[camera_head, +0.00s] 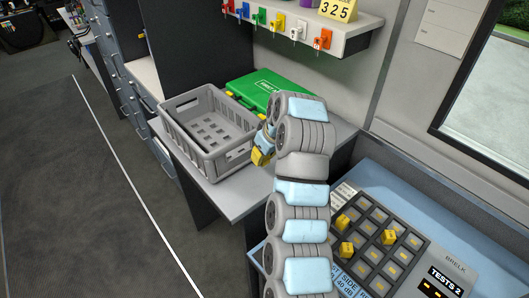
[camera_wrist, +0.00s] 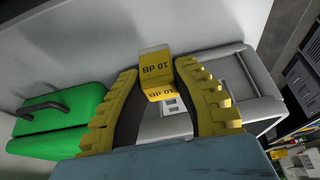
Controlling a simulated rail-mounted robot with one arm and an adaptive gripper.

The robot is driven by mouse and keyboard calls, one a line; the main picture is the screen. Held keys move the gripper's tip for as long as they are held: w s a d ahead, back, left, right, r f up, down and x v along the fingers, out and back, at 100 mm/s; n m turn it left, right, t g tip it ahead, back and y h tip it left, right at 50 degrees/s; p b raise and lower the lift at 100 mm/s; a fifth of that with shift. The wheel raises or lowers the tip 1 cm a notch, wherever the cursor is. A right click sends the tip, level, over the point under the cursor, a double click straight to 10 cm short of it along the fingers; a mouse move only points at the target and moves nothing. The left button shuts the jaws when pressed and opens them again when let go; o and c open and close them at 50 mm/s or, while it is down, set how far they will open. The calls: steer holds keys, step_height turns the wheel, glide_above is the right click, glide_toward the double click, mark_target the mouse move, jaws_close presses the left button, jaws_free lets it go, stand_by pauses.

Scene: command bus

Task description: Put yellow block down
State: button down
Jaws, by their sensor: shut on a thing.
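The yellow block (camera_wrist: 157,72), marked "10 dB", is between the tips of my gripper's yellow ribbed fingers in the wrist view. My gripper (camera_wrist: 158,82) is shut on it. In the head view my gripper (camera_head: 262,156) hangs at the right edge of the grey crate (camera_head: 213,165), above the grey desk (camera_head: 237,201). Several other yellow blocks (camera_head: 389,237) sit in the slots of the blue test panel (camera_head: 375,247) at the lower right. From the head view I cannot tell how high the held block is above the desk.
A green first aid case (camera_head: 252,92) lies behind the crate against the wall; it also shows in the wrist view (camera_wrist: 60,120). A shelf with several coloured keys (camera_head: 277,21) hangs above. The crate's inside looks empty. Desk surface is free in front of and right of the crate.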

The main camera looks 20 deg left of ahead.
steer(key=shift+s+d, duration=0.2)
steer(key=shift+s, duration=0.75)
steer(key=p, duration=0.2)
steer(key=r+p, duration=0.1)
steer(key=shift+s+a+r+p, duration=0.1)
steer(key=shift+s+a+p, duration=0.1)
steer(key=shift+s+p, duration=0.15)
steer(key=shift+p, duration=0.6)
